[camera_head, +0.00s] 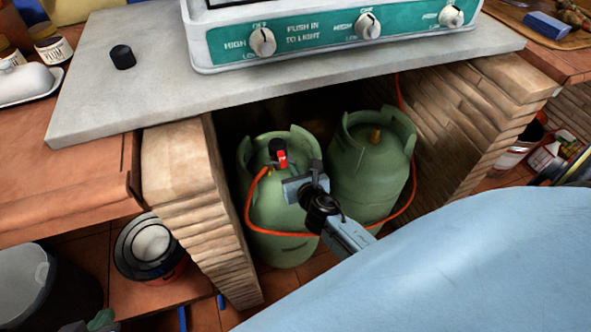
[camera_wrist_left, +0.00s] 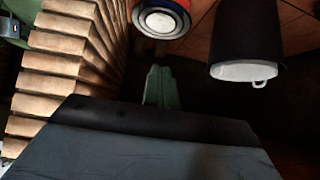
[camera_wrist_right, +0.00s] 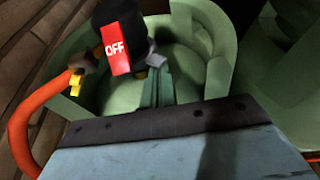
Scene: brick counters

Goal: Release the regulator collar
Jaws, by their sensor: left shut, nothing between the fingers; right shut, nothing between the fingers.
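The regulator (camera_head: 278,151), black with a red lever, sits on top of the left green gas cylinder (camera_head: 285,218). In the right wrist view the regulator's red lever (camera_wrist_right: 116,48) reads OFF, and an orange hose (camera_wrist_right: 40,110) leaves it. A small grey piece (camera_wrist_right: 154,60) lies right of the lever; I cannot tell if it is the collar. My right gripper (camera_wrist_right: 157,86) is shut and empty, its fingertips close to that grey piece; contact is unclear. My left gripper (camera_head: 102,319) is shut and empty, low at the left; it also shows in the left wrist view (camera_wrist_left: 158,86).
A second green cylinder (camera_head: 368,175) with a brass valve stands right of the first. Both stand between brick walls (camera_head: 195,200) under a grey counter (camera_head: 145,95). A stove (camera_head: 330,40) is above, and a small black cap (camera_head: 122,57) lies on the counter. Bins stand at lower left.

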